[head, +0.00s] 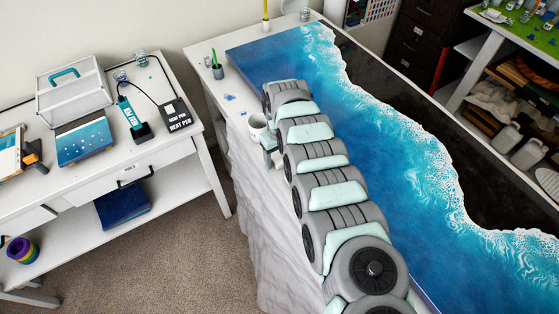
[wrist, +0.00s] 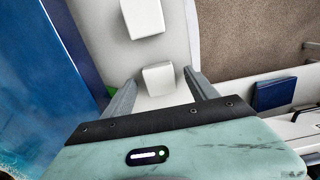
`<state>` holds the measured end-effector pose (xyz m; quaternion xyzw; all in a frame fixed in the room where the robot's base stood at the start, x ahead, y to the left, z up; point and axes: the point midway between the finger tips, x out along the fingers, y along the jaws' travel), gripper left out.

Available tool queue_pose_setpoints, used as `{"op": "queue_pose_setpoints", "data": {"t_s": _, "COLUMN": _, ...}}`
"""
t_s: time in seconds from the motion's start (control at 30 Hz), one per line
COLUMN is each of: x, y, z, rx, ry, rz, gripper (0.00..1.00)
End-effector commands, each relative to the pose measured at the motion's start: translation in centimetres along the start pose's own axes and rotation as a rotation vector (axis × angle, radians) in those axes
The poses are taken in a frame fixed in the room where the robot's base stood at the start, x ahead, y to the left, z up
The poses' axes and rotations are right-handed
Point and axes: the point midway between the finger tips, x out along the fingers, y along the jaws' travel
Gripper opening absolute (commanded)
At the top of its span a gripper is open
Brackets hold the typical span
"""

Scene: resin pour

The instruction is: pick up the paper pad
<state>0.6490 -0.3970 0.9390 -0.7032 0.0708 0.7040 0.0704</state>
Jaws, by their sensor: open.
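A flat blue pad with pale specks and a pale edge (head: 85,141) lies on the left white table; it looks like the paper pad. My gripper (wrist: 160,80) is open in the wrist view, its two grey fingers spread over the resin table's white edge strip. A pale block shape (wrist: 158,78) shows between the fingers, and I cannot tell what it is or whether it is touched.
A clear case (head: 75,88), a teal-handled tool (head: 131,116) and a black heat pen box (head: 174,113) stand around the pad. A dark blue stack (head: 122,205) lies on the shelf below. Carpet (head: 190,245) separates this table from the blue resin table (head: 375,140).

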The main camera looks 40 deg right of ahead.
Motion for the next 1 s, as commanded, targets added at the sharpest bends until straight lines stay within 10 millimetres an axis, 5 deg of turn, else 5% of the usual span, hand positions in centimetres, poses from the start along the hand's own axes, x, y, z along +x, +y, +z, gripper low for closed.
{"op": "queue_pose_setpoints", "data": {"t_s": 0.17, "x": -0.02, "y": 0.00, "z": -0.02, "rx": 0.000, "ry": 0.001, "rz": 0.000, "gripper": 0.67}}
{"op": "queue_pose_setpoints", "data": {"t_s": 1.0, "x": -0.01, "y": 0.00, "z": -0.02, "rx": 0.001, "ry": 0.001, "rz": 0.000, "gripper": 0.00}}
